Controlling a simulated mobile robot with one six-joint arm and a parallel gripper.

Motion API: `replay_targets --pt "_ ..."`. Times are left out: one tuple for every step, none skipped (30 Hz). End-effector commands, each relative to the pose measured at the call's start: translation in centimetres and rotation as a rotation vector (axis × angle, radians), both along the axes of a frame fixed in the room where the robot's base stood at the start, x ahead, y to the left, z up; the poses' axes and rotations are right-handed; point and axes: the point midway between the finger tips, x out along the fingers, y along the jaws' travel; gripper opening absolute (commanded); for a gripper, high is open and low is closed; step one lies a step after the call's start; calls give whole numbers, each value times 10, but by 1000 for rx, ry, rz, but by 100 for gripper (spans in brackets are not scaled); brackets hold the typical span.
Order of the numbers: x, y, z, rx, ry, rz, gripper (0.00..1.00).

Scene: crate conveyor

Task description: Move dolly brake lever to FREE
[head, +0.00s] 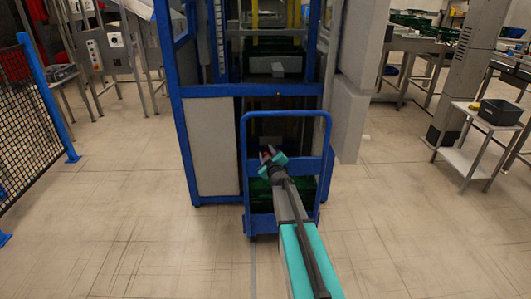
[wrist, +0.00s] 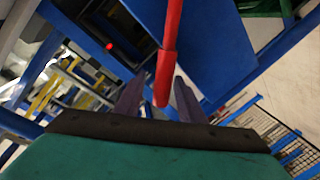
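The red brake lever (wrist: 168,45) hangs down from the top of the wrist view, its rounded lower end near the two dark fingers. My gripper (wrist: 158,92) is open, with the lever's end between its fingertips and a gap visible on each side. The blue dolly (head: 244,150) stands in front of the blue-framed machine in the head view. My gripper (head: 270,156) is at the dolly's push frame there. A small red spot shows by the fingers, partly hidden. No FREE marking is legible.
Green crates (head: 262,195) sit low on the dolly, behind my arm. The blue-framed machine (head: 210,140) stands right behind it. A mesh fence (head: 25,115) is at the left, a small side table (head: 465,155) at the right. The floor on both sides is clear.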

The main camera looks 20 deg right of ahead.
Motion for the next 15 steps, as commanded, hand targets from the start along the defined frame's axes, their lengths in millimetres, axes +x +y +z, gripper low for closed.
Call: replay_targets --pt "-7 2 1 0 0 0 36" --pt "-10 2 1 0 0 0 36" --pt "-13 3 2 0 0 0 36" --pt "-16 4 2 0 0 0 36" --pt "-18 5 3 0 0 0 36" --pt "-22 6 3 1 0 0 36" --pt "-25 6 3 1 0 0 36" --pt "-27 7 4 1 0 0 36" --pt "-31 8 4 1 0 0 36" --pt "-34 8 5 1 0 0 36" --pt "-36 9 5 1 -1 0 36" --pt "-40 10 6 1 -1 0 36" --pt "-42 11 6 1 -1 0 36" --pt "-45 11 6 1 -1 0 36" --pt "-49 12 7 1 -1 0 36"
